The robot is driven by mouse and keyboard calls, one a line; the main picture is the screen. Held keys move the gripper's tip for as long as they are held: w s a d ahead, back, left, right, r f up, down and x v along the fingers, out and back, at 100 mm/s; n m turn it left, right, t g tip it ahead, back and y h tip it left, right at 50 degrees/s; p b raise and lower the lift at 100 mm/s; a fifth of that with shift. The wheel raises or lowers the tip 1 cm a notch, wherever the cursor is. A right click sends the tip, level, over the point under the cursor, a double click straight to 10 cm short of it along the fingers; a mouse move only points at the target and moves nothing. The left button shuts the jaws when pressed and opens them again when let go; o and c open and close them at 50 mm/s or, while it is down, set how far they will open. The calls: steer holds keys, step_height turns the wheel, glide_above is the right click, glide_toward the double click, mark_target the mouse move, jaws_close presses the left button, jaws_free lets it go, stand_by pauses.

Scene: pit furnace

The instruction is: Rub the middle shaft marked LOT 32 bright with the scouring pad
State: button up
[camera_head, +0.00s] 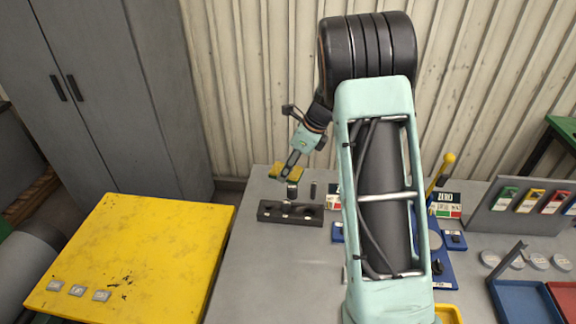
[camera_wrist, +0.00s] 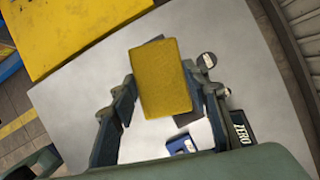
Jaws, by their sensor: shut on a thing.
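My gripper (camera_head: 288,172) is shut on the yellow scouring pad (camera_wrist: 166,78) and holds it above the grey bench. In the head view the pad (camera_head: 297,174) shows on both sides of the fingers. A dark block (camera_head: 267,213) with small pale labels lies just below and in front of the pad. One short dark shaft (camera_head: 292,191) stands at the block, close under the pad, and another shaft (camera_head: 314,188) is to its right. I cannot read LOT 32 on any label. In the wrist view the pad covers most of the block (camera_wrist: 188,117).
A yellow table (camera_head: 140,255) with three grey tags is at left. My arm hides part of the bench.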

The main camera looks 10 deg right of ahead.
steer(key=shift+f+b, duration=2.5)
steer(key=shift+f, duration=0.55)
steer(key=shift+w+d+r+m, duration=0.1)
steer(key=shift+w+m, duration=0.05)
steer(key=shift+m, duration=0.15)
